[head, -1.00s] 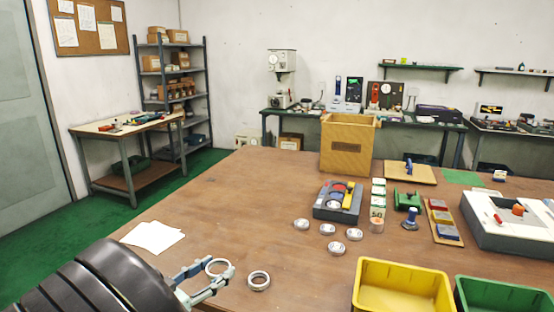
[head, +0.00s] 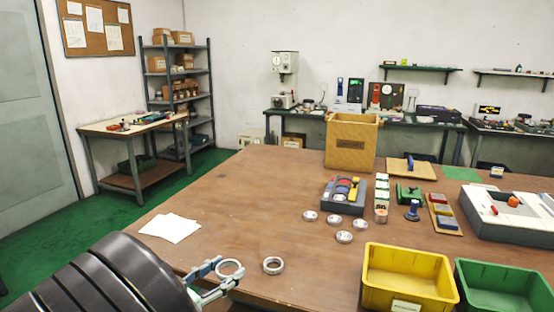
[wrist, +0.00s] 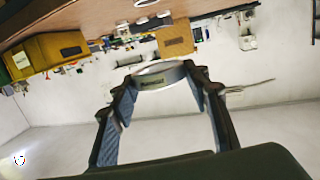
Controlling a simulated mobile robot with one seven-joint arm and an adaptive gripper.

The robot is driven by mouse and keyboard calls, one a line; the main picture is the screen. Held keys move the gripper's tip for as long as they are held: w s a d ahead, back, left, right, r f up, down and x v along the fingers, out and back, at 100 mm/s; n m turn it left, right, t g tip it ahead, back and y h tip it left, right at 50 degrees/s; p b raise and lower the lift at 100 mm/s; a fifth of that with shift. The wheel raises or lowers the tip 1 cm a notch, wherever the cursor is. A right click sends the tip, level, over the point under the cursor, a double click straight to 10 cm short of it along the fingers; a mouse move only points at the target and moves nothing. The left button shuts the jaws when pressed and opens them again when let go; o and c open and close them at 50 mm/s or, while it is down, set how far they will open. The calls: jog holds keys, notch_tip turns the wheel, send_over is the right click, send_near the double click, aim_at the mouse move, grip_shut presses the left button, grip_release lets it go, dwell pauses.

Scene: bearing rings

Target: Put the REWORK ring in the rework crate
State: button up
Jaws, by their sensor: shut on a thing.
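My gripper (head: 226,278) is shut on a pale metal ring (head: 229,268) at the lower left, above the table's near edge. In the wrist view the held ring (wrist: 160,69) sits between both fingertips (wrist: 158,84), with a small dark label on its side that I cannot read for certain. A yellow crate (head: 409,251) stands at the table's front right, to the right of my gripper, with a pale label on its front. A green crate (head: 505,268) stands beside it. I cannot tell from their labels which is the rework crate.
A loose ring (head: 273,265) lies on the brown table (head: 240,210) just right of the held ring. Several flat rings (head: 344,237) lie farther back near a dark tray (head: 340,205). White papers (head: 171,228) lie left. The table between loose ring and yellow crate is clear.

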jog(key=s+d+f+m+g+h, duration=0.15)
jog(key=d+m+g+h, duration=0.25)
jog(key=d, duration=2.2)
notch_tip(320, 180, up, 10)
jog(key=p, duration=1.7)
jog(key=shift+w, duration=0.2)
